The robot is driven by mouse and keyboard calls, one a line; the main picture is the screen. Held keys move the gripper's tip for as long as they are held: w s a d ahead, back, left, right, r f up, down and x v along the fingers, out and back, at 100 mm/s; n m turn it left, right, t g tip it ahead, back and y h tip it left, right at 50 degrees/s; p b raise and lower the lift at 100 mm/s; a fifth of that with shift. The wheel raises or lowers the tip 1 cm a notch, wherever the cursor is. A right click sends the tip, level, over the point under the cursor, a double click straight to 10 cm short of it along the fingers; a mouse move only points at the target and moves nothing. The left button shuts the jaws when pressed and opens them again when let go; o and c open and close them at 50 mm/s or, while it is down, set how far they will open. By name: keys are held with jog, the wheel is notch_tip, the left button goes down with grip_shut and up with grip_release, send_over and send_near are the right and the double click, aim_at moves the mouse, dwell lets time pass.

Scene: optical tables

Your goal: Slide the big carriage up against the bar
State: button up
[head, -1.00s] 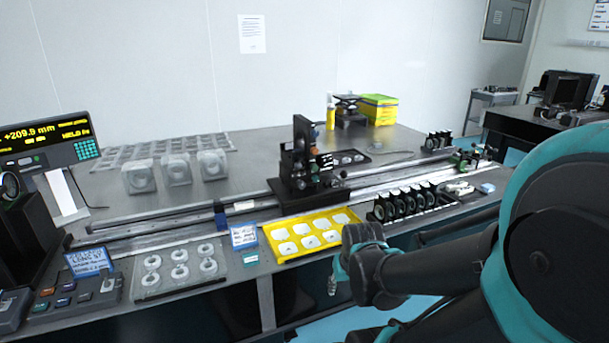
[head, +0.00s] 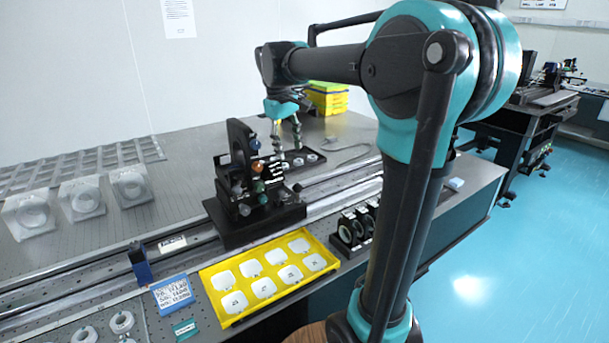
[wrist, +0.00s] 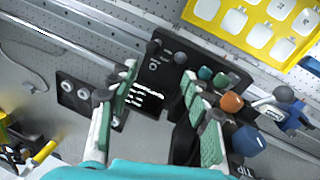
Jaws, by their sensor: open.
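The big black carriage (head: 252,226) sits on the long rail (head: 80,275) on the optical table, carrying an upright black plate and coloured knobs. In the wrist view the carriage (wrist: 165,52) lies between and beyond the fingers, its green, orange and blue knobs near the right finger. I cannot tell which piece is the bar.
A yellow tray (head: 222,308) with white pieces lies in front of the rail. Black ring mounts (head: 350,231) stand to its right. Clear blocks with rings (head: 82,198) stand at the back left. A yellow-green box (head: 328,97) is behind my gripper.

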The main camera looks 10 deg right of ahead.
jog(key=w+r, duration=0.1)
jog(key=w, duration=0.1)
send_near(297, 184)
jog(key=f, duration=0.3)
jog(key=d+f, duration=0.1)
jog(key=f, duration=0.2)
jog(key=w+f, duration=0.1)
jog(key=f, duration=0.2)
jog(key=shift+d+f, duration=0.35)
grip_shut()
